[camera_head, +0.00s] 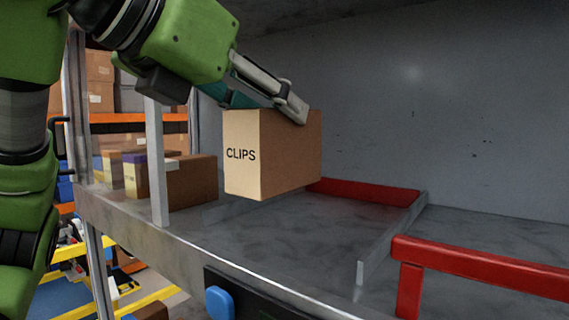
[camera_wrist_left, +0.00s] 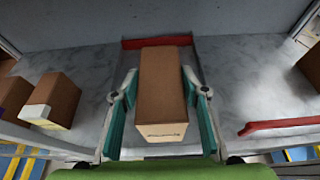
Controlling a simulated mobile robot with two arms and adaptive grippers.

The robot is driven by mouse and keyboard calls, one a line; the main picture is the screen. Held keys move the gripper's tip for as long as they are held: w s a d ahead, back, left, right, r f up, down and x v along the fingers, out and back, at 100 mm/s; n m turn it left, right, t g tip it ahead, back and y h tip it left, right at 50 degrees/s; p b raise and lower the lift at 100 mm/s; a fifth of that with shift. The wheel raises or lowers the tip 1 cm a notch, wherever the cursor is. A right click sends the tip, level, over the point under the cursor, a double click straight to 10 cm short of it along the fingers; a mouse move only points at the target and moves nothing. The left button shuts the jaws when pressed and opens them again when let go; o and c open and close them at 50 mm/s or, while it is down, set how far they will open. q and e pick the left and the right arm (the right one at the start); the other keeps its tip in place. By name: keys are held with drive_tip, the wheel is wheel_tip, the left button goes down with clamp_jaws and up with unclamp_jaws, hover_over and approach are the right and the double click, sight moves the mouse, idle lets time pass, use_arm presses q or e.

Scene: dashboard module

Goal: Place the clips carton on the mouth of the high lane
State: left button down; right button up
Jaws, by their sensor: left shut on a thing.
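The clips carton (camera_head: 290,155) is a brown box with a pale front face that reads CLIPS. My left gripper (camera_head: 298,108) is shut on it from above, and the carton appears held above the grey lane floor. In the left wrist view the carton (camera_wrist_left: 162,85) sits between the two fingers of my left gripper (camera_wrist_left: 160,90). The lane (camera_head: 300,225) below has a red stop (camera_head: 365,192) at its back and a low metal divider (camera_head: 395,238) on its right. My right gripper is not in view.
Other brown cartons (camera_head: 190,180) stand in the lane to the left, past a metal upright (camera_head: 156,165). A red rail (camera_head: 480,266) crosses the front of the right lane. A blue button (camera_head: 219,302) is on the shelf's front edge. The lane floor under the carton looks clear.

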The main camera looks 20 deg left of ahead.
sight(283, 171)
use_arm(q)
drive_tip(key=w+f+p, duration=0.1)
drive_tip(key=w+f, duration=0.3)
drive_tip(key=shift+w+d+f, duration=0.15)
drive_tip(key=shift+w+f, duration=0.2)
drive_tip(key=shift+f, duration=0.15)
drive_tip(key=shift+w+f, duration=0.25)
drive_tip(key=shift+f, duration=0.2)
wheel_tip(283, 171, down, 3)
drive_tip(key=shift+w+r+p, duration=0.15)
drive_tip(key=shift+p, duration=0.75)
drive_tip(key=shift+f, duration=0.2)
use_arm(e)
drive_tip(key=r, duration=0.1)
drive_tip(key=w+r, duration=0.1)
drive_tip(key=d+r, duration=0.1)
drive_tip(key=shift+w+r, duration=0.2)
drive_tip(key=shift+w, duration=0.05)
